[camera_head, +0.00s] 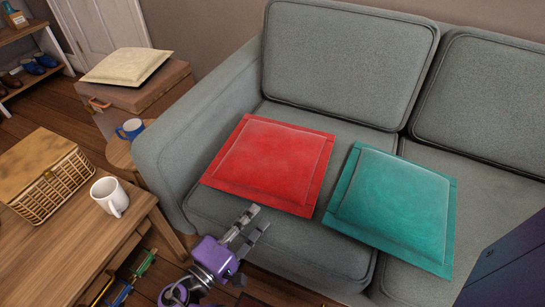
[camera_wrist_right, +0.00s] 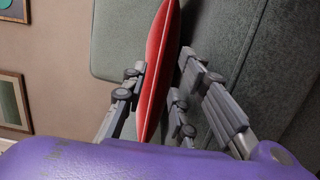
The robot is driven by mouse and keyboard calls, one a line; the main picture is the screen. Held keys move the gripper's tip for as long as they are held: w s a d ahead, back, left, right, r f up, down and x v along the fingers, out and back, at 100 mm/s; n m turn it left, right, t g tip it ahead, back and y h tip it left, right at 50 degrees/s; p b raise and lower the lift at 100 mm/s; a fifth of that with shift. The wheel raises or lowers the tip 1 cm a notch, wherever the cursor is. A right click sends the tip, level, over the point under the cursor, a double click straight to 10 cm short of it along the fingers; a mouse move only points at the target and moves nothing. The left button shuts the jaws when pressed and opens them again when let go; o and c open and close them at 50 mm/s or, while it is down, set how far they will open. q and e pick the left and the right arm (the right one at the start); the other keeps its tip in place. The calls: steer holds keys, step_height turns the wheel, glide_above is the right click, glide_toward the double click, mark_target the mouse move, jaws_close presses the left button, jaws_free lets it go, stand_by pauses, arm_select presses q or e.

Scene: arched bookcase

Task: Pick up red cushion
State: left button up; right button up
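The red cushion (camera_head: 270,164) lies flat on the left seat of the grey sofa (camera_head: 290,237). My right gripper (camera_head: 253,221) is at the cushion's front edge, with its fingers apart. In the right wrist view, the red cushion (camera_wrist_right: 160,60) shows edge-on between the fingers of my right gripper (camera_wrist_right: 160,90), one side on each face. The fingers are close to the cushion; firm contact on both sides cannot be made out. The cushion still rests on the seat. My left gripper is not in view.
A teal cushion (camera_head: 395,207) lies just right of the red one. A wooden table (camera_head: 85,245) with a white mug (camera_head: 110,196) and wicker basket (camera_head: 60,184) stands at left. A blue mug (camera_head: 131,128) and cream cushion (camera_head: 126,65) are beyond it. A dark panel (camera_head: 505,262) fills the lower right.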

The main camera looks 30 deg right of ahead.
steer(key=x, duration=0.4)
steer(key=shift+w, duration=0.2)
jaws_close()
